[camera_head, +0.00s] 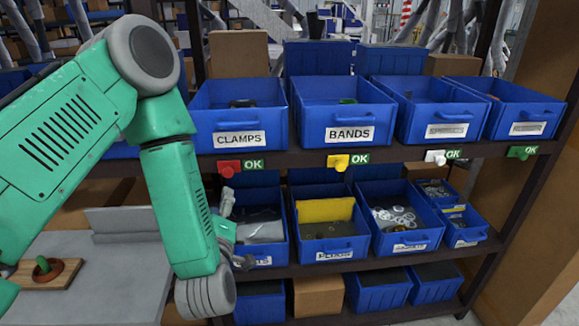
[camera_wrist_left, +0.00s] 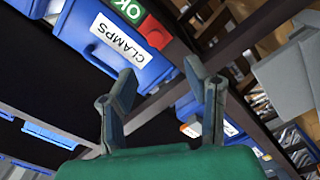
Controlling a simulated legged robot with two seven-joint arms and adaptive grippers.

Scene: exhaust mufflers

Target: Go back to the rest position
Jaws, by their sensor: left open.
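My left arm reaches in from the left in the head view. Its gripper (camera_head: 238,232) is in front of the lower shelf's left bin, below the CLAMPS bin (camera_head: 238,116). In the left wrist view the two fingers of my left gripper (camera_wrist_left: 160,88) stand apart with nothing between them. The CLAMPS bin label is tilted at the upper left of the wrist view (camera_wrist_left: 117,38). My right gripper is not in view.
A dark shelf rack holds blue bins, including the BANDS bin (camera_head: 345,112) and a bin of pale rings (camera_head: 398,222). Coloured buttons (camera_head: 340,161) line the upper shelf edge. A grey worktop (camera_head: 100,285) with a wooden block (camera_head: 42,275) is at the lower left.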

